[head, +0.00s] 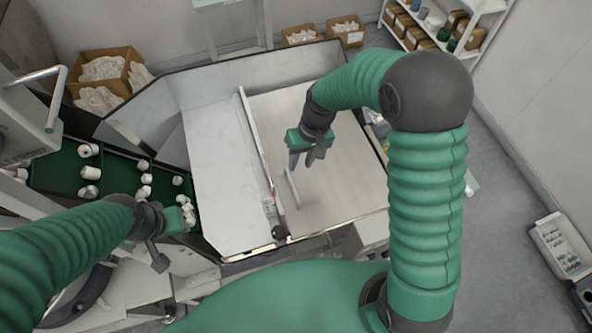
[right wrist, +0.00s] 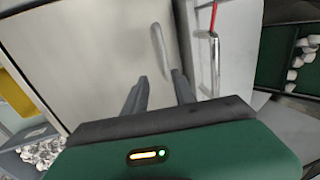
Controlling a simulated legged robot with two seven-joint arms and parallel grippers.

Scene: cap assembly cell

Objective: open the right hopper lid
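The right hopper lid (head: 345,165) is a flat, pale metal panel in the middle of the head view, and it looks closed. Its upright bar handle (head: 292,188) stands near the lid's left front part; the handle also shows in the right wrist view (right wrist: 159,48). My right gripper (head: 306,163) is above the lid, just behind the handle. In the right wrist view its two fingers (right wrist: 160,82) are apart with nothing between them, and the handle lies beyond the tips. My left gripper (head: 172,218) is over the green trays at left; its fingers are not clear.
A white panel (head: 215,165) lies left of the lid, behind a raised divider. Green trays (head: 60,173) with white caps are at far left. Cardboard boxes (head: 118,57) stand behind. A shelf (head: 480,28) is at back right. The floor at right is mostly clear.

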